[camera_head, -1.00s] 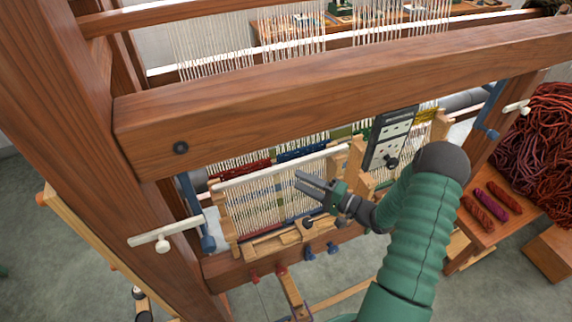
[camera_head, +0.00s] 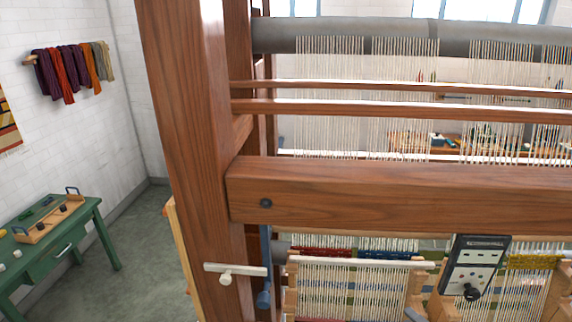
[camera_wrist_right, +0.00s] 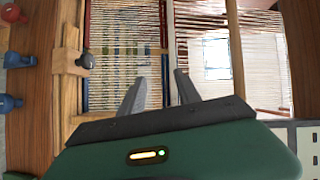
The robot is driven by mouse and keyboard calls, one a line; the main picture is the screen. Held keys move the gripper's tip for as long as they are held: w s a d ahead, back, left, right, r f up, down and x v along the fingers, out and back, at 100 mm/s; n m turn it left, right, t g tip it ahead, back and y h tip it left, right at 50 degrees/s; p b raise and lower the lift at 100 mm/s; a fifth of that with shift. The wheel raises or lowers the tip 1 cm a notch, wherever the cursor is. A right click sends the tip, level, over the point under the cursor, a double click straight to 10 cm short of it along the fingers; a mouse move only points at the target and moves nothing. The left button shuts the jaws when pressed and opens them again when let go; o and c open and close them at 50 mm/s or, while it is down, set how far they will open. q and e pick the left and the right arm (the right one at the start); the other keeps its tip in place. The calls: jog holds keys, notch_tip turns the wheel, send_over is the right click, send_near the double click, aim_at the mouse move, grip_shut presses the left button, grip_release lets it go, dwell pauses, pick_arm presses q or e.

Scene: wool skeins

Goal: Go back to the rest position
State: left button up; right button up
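My right gripper (camera_wrist_right: 158,92) is in the right wrist view. Its two grey fingers stand apart with nothing held between them. Beyond them are the loom's pale warp threads (camera_wrist_right: 205,35) and a wooden bar. In the head view only a small blue-grey piece at the bottom edge may be a fingertip; the rest of the right arm is out of frame. My left gripper is in neither view. The large wooden loom (camera_head: 400,195) fills the right of the head view.
A control box (camera_head: 474,266) hangs on the loom front. A white-handled lever (camera_head: 235,270) sticks out at the loom's left post. A green table (camera_head: 60,245) with a wooden tray stands at left, and skeins (camera_head: 68,72) hang on the wall. The floor between is clear.

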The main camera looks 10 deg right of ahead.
jog(key=w+a+f+n+g+h+b, duration=0.3)
jog(key=a+f+n+g+h+b, duration=0.15)
jog(key=a+n+g, duration=0.2)
pick_arm(q)
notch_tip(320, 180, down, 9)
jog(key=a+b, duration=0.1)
jog(key=b, duration=0.2)
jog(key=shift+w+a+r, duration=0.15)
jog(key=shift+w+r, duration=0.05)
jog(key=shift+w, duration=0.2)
pick_arm(e)
jog(key=s+a+f+n+g, duration=0.2)
jog(key=s+a+n+g, duration=0.4)
jog(key=s+a, duration=0.8)
jog(key=s+g, duration=0.1)
jog(key=s, duration=0.2)
jog(key=shift+a+f+h, duration=0.2)
jog(key=shift+f+h, duration=0.15)
jog(key=shift+f, duration=0.05)
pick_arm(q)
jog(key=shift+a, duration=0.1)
pick_arm(e)
jog(key=shift+s+a+n, duration=0.1)
jog(key=shift+n, duration=0.15)
